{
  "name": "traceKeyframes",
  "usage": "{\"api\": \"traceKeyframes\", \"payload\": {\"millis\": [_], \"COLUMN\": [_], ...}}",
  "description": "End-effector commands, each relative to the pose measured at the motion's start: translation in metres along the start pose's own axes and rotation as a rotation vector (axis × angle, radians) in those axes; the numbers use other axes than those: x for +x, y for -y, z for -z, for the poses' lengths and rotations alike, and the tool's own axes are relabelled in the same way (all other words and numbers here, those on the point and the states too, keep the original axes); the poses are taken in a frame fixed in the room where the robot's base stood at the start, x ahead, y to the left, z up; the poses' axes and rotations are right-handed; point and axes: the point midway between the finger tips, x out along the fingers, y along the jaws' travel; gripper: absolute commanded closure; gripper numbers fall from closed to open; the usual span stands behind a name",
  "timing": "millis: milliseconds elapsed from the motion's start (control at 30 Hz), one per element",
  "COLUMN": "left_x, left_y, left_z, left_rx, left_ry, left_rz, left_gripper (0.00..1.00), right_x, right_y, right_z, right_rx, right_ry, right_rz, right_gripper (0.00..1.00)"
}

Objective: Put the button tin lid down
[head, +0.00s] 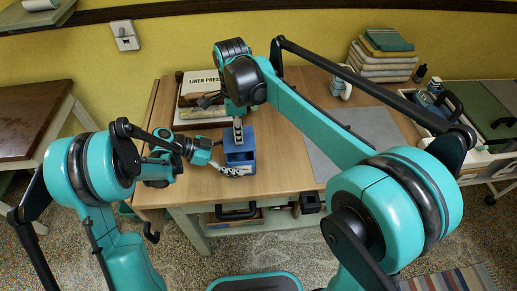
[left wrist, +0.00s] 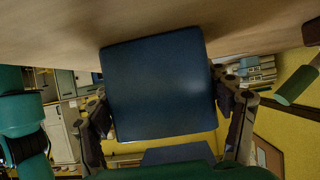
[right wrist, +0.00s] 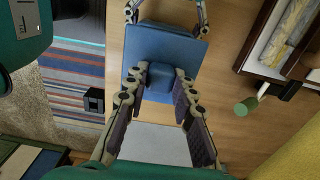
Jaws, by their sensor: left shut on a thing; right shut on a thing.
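The blue button tin (head: 240,160) is a boxy shape near the table's front edge. My left gripper (head: 236,171) is shut on its sides, low down; the left wrist view shows a blue square face (left wrist: 155,85) between the fingers. My right gripper (head: 239,134) comes from above. In the right wrist view it is shut on a small blue block, which looks like the lid's knob (right wrist: 161,78), over a blue square top, apparently the lid (right wrist: 170,45). Whether the lid touches the tin I cannot tell.
A grey mat (head: 350,140) lies to the right. A white mug (head: 340,88) and folded cloths (head: 383,60) stand at the back. Bare wood (head: 285,150) shows between tin and mat.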

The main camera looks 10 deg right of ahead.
Motion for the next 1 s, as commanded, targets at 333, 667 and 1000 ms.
{"api": "traceKeyframes", "payload": {"millis": [333,667,1000], "left_x": [0.000,0.000,0.000], "left_y": [0.000,0.000,0.000], "left_z": [-0.001,-0.001,-0.001], "left_rx": [0.000,0.000,0.000], "left_ry": [0.001,0.001,0.001], "left_rz": [0.000,0.000,0.000], "left_gripper": [0.49,0.49,0.49], "right_x": [0.009,0.027,0.057], "right_y": [0.044,0.093,0.100], "right_z": [0.071,0.215,0.260], "right_rx": [0.012,0.007,0.000], "right_ry": [0.000,0.000,0.000], "right_rz": [0.000,0.000,0.000], "right_gripper": [1.00,1.00,1.00]}}
